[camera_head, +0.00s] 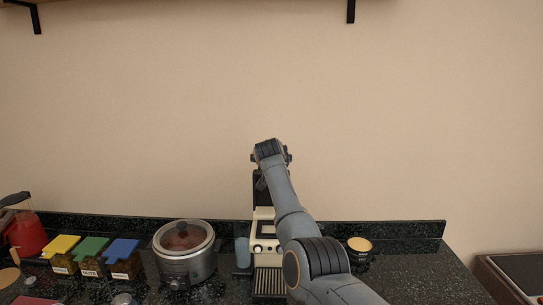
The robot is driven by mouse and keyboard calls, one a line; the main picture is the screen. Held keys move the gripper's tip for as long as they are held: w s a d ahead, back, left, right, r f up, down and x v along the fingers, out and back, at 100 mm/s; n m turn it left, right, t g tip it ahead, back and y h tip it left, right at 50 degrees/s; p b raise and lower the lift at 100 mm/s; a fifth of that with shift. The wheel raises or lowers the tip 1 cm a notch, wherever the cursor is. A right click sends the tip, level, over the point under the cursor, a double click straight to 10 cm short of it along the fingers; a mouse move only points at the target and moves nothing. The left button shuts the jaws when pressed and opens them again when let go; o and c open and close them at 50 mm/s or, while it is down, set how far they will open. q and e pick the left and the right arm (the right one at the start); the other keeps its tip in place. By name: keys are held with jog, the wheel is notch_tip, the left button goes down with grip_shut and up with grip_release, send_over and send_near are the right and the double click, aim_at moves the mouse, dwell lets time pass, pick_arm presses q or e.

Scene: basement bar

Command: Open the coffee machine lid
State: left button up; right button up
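The cream coffee machine (263,229) stands on the dark counter, with a dark drip tray (269,283) at its front. My arm from the lower right crosses in front and covers its right side. A dark upright piece (260,190) rises above the machine's top; it looks like the raised lid, but I cannot be sure. My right gripper (261,181) is by this piece, below the bent wrist, mostly hidden; I cannot see whether its fingers are open or touch anything. My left gripper is not in view.
A steel pot with a glass lid (186,269) and a blue-grey container (242,252) stand left of the machine. Yellow, green and blue-lidded boxes (122,268) and a red kettle (25,237) are further left. A dark cup (359,249) stands right. Counter beyond it is clear.

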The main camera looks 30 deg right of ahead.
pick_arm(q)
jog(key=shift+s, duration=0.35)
pick_arm(e)
jog(key=shift+f, duration=0.15)
jog(key=o, duration=1.5)
jog(key=shift+s, duration=0.1)
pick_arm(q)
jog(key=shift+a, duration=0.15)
pick_arm(e)
jog(key=shift+o, duration=0.2)
jog(key=shift+a, duration=0.1)
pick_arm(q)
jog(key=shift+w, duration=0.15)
pick_arm(e)
jog(key=v, duration=1.2)
